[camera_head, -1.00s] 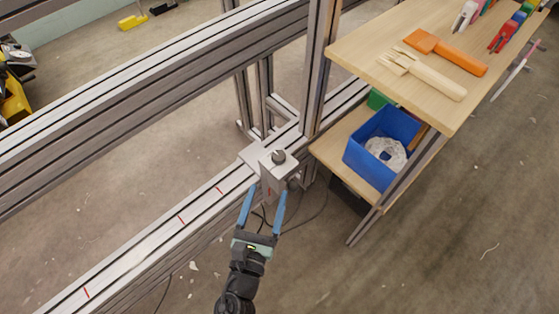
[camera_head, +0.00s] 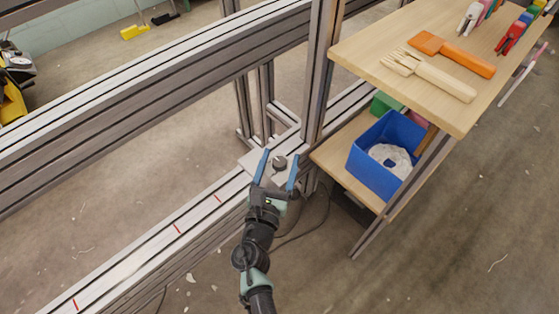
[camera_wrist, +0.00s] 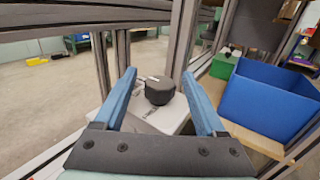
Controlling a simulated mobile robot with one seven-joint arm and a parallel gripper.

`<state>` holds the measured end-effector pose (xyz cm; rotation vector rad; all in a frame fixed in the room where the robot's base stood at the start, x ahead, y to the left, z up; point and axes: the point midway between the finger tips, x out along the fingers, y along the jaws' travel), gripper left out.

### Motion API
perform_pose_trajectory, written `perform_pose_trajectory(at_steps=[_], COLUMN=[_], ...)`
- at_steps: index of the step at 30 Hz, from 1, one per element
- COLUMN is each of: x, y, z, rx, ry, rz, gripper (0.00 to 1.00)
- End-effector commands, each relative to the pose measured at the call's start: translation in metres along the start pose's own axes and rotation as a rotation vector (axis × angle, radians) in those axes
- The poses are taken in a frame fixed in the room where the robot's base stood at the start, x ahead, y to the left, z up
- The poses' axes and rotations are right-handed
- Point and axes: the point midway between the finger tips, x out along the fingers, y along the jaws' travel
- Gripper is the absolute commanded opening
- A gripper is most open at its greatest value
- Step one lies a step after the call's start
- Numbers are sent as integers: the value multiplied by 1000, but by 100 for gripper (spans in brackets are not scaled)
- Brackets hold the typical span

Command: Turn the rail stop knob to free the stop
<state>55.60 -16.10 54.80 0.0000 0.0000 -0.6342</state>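The rail stop knob (camera_head: 280,162) is a small dark knob on top of the light grey stop block (camera_head: 256,163), which sits on the lower aluminium rail (camera_head: 150,250) beside an upright post. In the wrist view the knob (camera_wrist: 159,90) is black and many-sided, with a small light mark on its top edge. My gripper (camera_head: 279,164) is open, with its two blue fingers spread on either side of the knob. In the wrist view my gripper (camera_wrist: 160,80) has visible gaps between each finger and the knob. The block's lower front is hidden by my gripper.
A wooden shelf unit (camera_head: 400,30) stands close on the right, holding tools on top and a blue bin (camera_head: 370,168) below. The upright post (camera_head: 320,70) rises just behind the stop. Open floor lies in front of the rail.

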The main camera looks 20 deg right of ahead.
Motion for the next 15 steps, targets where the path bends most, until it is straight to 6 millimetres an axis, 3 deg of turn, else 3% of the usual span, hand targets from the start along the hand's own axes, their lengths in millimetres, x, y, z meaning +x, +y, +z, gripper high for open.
perform_pose_trajectory(at_steps=[2, 12, 15], x=[0, 0, 0], y=[0, 0, 0], z=[0, 0, 0], rx=[0, 0, 0], ry=[0, 0, 0], rz=[0, 0, 0], gripper=[60, 0, 0])
